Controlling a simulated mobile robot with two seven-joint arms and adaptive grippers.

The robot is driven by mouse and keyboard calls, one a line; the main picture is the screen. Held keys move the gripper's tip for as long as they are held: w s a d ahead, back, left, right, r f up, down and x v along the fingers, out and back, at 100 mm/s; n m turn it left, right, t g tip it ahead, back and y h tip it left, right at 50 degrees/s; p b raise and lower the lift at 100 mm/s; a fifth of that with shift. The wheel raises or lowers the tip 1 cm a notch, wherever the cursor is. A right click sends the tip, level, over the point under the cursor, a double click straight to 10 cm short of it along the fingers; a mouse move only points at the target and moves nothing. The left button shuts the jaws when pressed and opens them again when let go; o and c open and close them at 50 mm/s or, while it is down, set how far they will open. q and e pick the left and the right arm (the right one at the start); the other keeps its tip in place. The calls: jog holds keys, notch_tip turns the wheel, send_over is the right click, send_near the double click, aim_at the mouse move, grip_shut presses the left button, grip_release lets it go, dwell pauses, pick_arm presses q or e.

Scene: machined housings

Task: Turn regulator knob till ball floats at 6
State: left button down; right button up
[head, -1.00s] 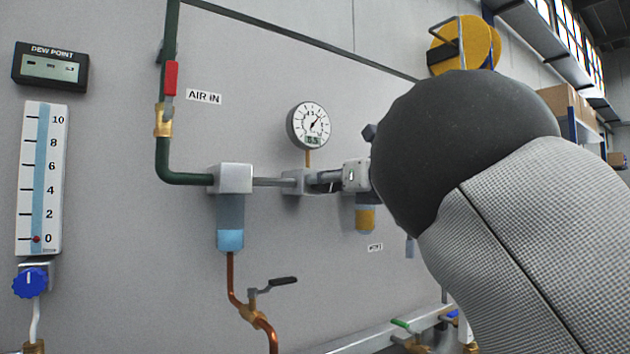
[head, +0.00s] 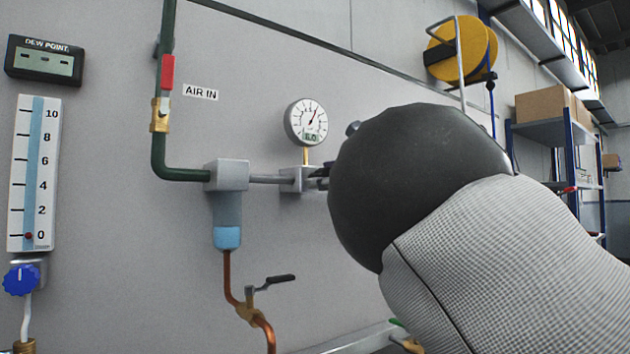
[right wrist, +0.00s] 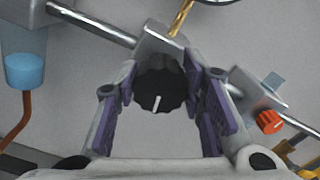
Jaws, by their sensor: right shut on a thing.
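A flow tube (head: 35,175) with a scale from 0 to 10 hangs at the left in the head view. Its small red ball (head: 29,236) sits at 0. A blue knob (head: 20,280) is below it. A round gauge (head: 306,122) stands over the grey regulator block (head: 291,180); its needle points up and slightly right. In the right wrist view my right gripper (right wrist: 162,74) is shut on the black regulator knob (right wrist: 157,90), with purple-padded fingers on both sides of it. In the head view my right arm hides the knob. My left gripper is not in view.
A filter with a blue bowl (head: 227,237) is left of the regulator. A red-handled valve (head: 167,72) is on the green pipe, and a black lever (head: 272,283) is below. An orange-red knob (right wrist: 269,122) lies right of my fingers in the right wrist view.

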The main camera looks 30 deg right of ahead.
jog(key=n+b, duration=0.1)
jog(key=n, duration=0.2)
jog(key=shift+w+f, duration=0.1)
jog(key=shift+f, duration=0.1)
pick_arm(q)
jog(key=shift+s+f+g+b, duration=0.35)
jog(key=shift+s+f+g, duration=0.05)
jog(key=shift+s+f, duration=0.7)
pick_arm(e)
jog(key=shift+n, duration=0.7)
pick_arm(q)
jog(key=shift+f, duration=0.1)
pick_arm(e)
jog(key=shift+r, duration=0.15)
jog(key=o, duration=1.1)
jog(key=shift+o, duration=0.2)
jog(key=shift+s, duration=0.2)
jog(key=s, duration=1.1)
jog(key=shift+s+d, duration=0.4)
